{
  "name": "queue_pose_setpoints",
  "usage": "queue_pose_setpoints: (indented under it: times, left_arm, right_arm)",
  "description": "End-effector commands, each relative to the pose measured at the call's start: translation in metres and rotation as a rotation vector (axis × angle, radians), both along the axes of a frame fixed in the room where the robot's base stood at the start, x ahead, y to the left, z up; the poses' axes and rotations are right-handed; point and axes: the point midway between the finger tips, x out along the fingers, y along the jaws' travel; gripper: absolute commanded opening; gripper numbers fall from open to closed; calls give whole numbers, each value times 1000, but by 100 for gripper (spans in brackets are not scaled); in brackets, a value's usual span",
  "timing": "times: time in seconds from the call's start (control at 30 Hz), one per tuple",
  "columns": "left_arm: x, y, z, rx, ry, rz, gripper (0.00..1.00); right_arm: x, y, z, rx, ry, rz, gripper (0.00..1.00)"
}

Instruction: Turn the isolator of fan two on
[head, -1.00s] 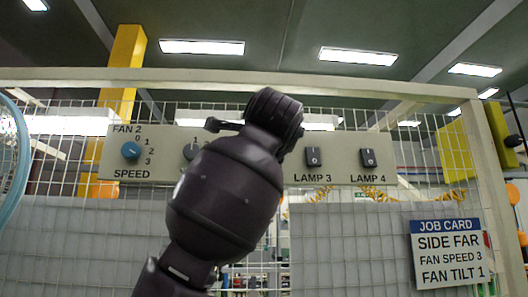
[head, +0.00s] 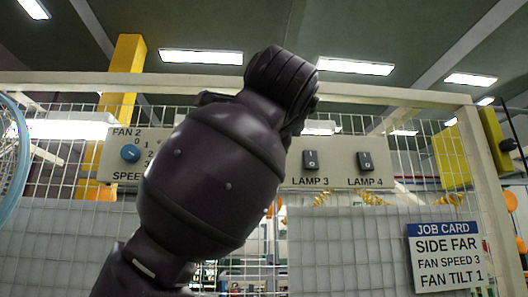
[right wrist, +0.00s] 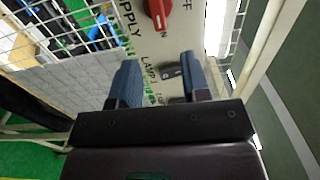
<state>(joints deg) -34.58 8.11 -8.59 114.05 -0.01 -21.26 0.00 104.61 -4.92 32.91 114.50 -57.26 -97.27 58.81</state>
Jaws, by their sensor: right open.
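In the right wrist view a red rotary knob (right wrist: 157,12) sits on the pale panel beside the words SUPPLY, OFF and ON. It is cut by the top edge, so its setting cannot be read surely. I cannot tell whether it belongs to fan two. My right gripper (right wrist: 160,82) is open, its two blue fingers apart and empty, with the knob beyond the fingertips. In the head view the FAN 2 speed knob (head: 130,153) is blue. A dark arm of mine hides the panel's middle, and no red knob shows there. My left gripper is not seen.
A dark lamp rocker (right wrist: 170,70) shows between the fingers. Rocker switches for lamp 3 (head: 310,160) and lamp 4 (head: 365,161) stand right of my arm. The job card (head: 444,256) hangs lower right on wire mesh. A pale frame post (head: 487,180) bounds the right.

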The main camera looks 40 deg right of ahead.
Motion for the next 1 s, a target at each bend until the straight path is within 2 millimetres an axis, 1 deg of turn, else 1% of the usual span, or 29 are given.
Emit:
queue_pose_setpoints:
  times: [0.1, 0.27, 1.0]
  left_arm:
    - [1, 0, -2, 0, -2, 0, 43]
    - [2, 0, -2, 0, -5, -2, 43]
    - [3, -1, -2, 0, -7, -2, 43]
  right_arm:
    - [-11, 7, 0, 0, -1, 0, 43]
    - [-18, 11, 0, 1, 0, 0, 43]
    - [-18, 11, 0, 1, -1, 0, 43]
